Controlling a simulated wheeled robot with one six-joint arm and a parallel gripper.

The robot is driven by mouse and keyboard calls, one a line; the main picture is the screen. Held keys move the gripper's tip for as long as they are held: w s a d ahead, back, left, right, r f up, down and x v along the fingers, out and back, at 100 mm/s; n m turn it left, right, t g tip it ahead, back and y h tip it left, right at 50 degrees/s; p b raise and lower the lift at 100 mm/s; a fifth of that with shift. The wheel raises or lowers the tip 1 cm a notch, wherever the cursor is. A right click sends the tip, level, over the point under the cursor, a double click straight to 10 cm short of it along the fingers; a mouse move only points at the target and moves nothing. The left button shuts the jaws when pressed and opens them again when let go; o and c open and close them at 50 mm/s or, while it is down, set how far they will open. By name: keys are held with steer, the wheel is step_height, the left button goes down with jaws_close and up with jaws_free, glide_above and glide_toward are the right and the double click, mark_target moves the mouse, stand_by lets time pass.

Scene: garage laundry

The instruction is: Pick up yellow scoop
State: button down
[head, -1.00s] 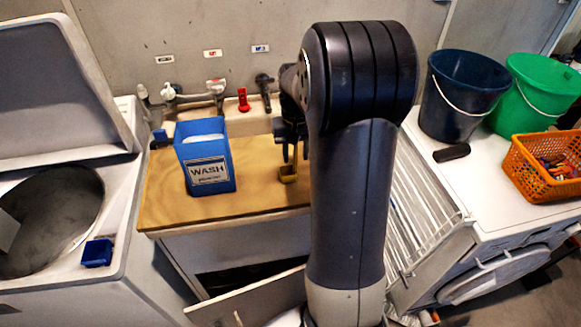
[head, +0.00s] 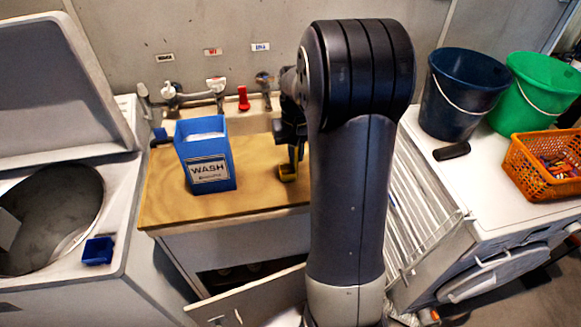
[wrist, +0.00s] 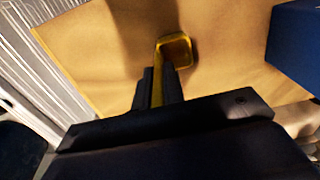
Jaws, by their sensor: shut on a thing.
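The yellow scoop (head: 288,172) is at the right side of the wooden worktop, beside my arm. In the wrist view its square yellow cup (wrist: 176,50) shows beyond the fingertips, and its handle runs back between the fingers. My gripper (head: 294,150) points down over the worktop and is shut on the scoop's handle. It also shows in the wrist view (wrist: 157,88). Whether the scoop still touches the worktop I cannot tell. Part of the gripper is hidden by my arm in the head view.
A blue WASH box (head: 206,158) stands left of the scoop on the wooden worktop (head: 245,195). Taps (head: 215,90) line the sink behind. A white rack (head: 415,215) is right of my arm. Buckets (head: 460,95) and an orange basket (head: 545,165) stand farther right. An open washer (head: 50,220) is left.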

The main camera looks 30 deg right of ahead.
step_height(320, 180, up, 10)
stand_by(0.7)
stand_by(0.4)
